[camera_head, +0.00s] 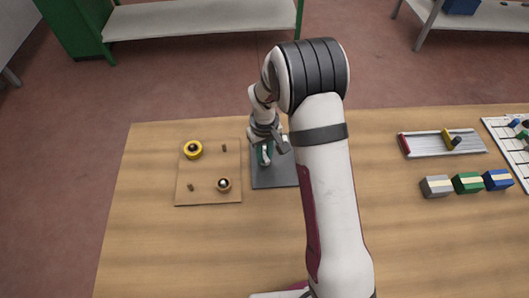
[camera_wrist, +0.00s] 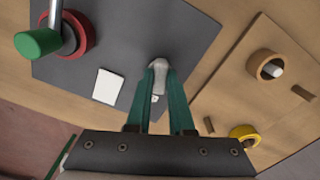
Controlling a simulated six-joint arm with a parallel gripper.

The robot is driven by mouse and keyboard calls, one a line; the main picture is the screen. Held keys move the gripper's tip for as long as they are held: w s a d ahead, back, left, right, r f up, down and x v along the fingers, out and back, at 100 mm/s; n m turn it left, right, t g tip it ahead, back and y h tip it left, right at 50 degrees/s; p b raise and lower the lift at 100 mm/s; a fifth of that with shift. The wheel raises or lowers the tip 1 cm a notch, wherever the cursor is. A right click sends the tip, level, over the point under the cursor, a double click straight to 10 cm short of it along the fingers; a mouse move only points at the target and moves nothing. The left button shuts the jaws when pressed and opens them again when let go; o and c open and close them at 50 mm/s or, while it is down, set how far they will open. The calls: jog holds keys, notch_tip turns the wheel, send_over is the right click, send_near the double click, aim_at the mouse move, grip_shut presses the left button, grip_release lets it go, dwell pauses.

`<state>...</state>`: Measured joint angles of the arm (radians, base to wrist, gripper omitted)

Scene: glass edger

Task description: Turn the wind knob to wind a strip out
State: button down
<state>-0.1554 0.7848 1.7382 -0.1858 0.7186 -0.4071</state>
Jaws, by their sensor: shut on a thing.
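My gripper (camera_wrist: 159,72) points down over a dark grey plate (camera_wrist: 205,35) on the wooden table. Its teal fingers are closed on a small pale grey knob (camera_wrist: 158,64), whose rounded top shows just past the fingertips. In the head view my gripper (camera_head: 265,158) stands over the left part of the plate (camera_head: 268,182), and my arm covers the plate's right side. A red round part (camera_wrist: 78,36) with a metal arm and a green cylindrical handle (camera_wrist: 38,43) is on the plate at the upper left of the wrist view. I see no strip.
A white square (camera_wrist: 108,86) lies on the plate. A wooden board (camera_head: 208,190) beside it holds a yellow ring (camera_head: 193,149), a brown ring (camera_head: 224,185) and small brown pegs. Grey, green and blue blocks (camera_head: 468,183) and a ribbed tray (camera_head: 470,144) are at right.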

jog(key=shift+m, duration=2)
jog(key=c, duration=0.8)
grip_release()
notch_tip(320, 180, up, 16)
